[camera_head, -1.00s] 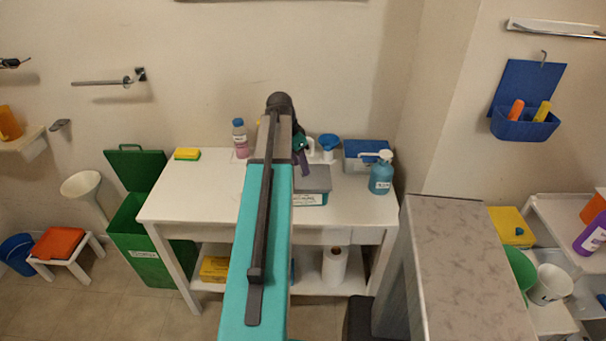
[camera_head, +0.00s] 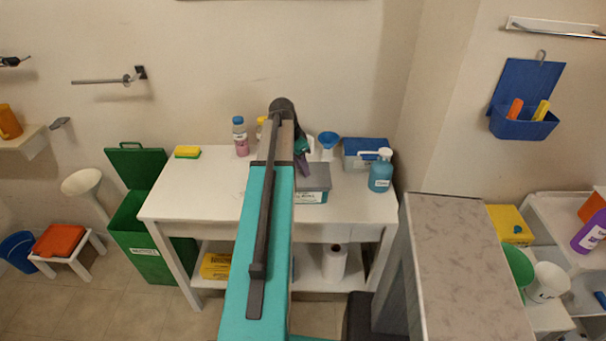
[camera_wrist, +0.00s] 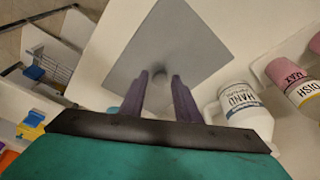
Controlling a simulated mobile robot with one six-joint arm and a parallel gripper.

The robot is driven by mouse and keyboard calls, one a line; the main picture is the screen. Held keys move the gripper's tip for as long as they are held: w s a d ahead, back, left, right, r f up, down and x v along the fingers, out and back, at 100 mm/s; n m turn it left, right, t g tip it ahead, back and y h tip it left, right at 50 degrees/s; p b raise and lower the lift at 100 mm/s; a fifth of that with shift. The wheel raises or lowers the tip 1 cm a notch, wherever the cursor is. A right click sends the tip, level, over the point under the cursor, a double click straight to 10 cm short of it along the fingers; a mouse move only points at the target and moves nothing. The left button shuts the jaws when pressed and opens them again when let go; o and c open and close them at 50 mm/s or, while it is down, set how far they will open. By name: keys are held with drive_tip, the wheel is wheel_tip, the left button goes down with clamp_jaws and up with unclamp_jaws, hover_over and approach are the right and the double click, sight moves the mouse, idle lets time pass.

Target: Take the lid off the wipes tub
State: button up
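The wipes tub (camera_head: 310,198) stands on the white table, mostly hidden by my arm. Its flat grey lid (camera_head: 315,178) is on top of it. In the wrist view the lid (camera_wrist: 195,45) is a grey square with a small round knob (camera_wrist: 157,72) in its middle. My gripper (camera_wrist: 161,77) is open, its two purple fingers pointing at the lid with the knob between or just beyond their tips. I cannot tell whether they touch it. In the head view one purple finger of the gripper (camera_head: 304,166) shows just above the lid.
A pink bottle (camera_head: 240,142) and yellow sponge (camera_head: 187,152) are at left. The left tabletop is mostly clear.

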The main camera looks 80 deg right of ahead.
clamp_jaws()
drive_tip(key=shift+r, duration=0.1)
drive_tip(key=shift+r+b, duration=0.8)
drive_tip(key=shift+r, duration=0.75)
drive_tip(key=w+a+r+b, duration=0.1)
drive_tip(key=w+a+b, duration=0.1)
drive_tip(key=w+a, duration=0.2)
drive_tip(key=w+a+b, duration=0.2)
drive_tip(key=w+a, duration=0.2)
drive_tip(key=a, duration=0.5)
drive_tip(key=shift+a+r, duration=0.35)
drive_tip(key=shift+a, duration=0.05)
